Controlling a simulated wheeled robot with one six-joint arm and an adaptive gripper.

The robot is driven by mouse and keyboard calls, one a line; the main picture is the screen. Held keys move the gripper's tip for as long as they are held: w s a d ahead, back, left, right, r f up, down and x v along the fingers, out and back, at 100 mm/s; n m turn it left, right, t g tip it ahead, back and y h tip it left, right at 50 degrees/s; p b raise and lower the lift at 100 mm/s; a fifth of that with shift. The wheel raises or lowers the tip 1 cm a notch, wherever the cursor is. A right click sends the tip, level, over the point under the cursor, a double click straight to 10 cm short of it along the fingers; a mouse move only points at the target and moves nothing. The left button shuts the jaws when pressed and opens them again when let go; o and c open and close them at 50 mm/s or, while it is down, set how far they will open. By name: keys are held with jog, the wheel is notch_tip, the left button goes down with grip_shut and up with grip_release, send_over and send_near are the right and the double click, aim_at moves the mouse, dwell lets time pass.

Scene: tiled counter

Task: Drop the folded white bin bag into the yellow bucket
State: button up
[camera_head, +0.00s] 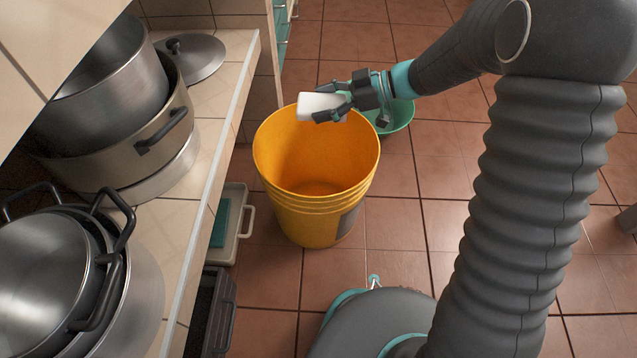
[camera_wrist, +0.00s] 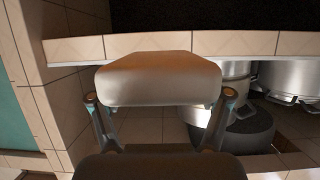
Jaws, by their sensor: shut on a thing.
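The folded white bin bag (camera_head: 320,105) is a small white block held in my gripper (camera_head: 331,104). My gripper is shut on it, above the far part of the yellow bucket's rim in the head view. In the wrist view the bag (camera_wrist: 158,79) fills the middle, between the two fingers of my gripper (camera_wrist: 160,110). The yellow bucket (camera_head: 313,215) stands upright on the tiled floor, open at the top. The part of its inside that shows looks empty. The bucket cannot be made out in the wrist view.
A green bowl (camera_head: 398,115) sits on the floor behind the bucket. A tiled counter (camera_head: 205,190) runs along the left with steel pots (camera_head: 110,130) and a lid (camera_head: 190,57). A white tray-like container (camera_head: 236,222) and a dark crate (camera_head: 212,310) are below its edge. Floor to the right is mostly clear.

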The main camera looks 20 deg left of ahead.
jog(key=shift+f, duration=2.5)
jog(key=o, duration=0.9)
jog(key=shift+d, duration=0.1)
jog(key=v, duration=1.2)
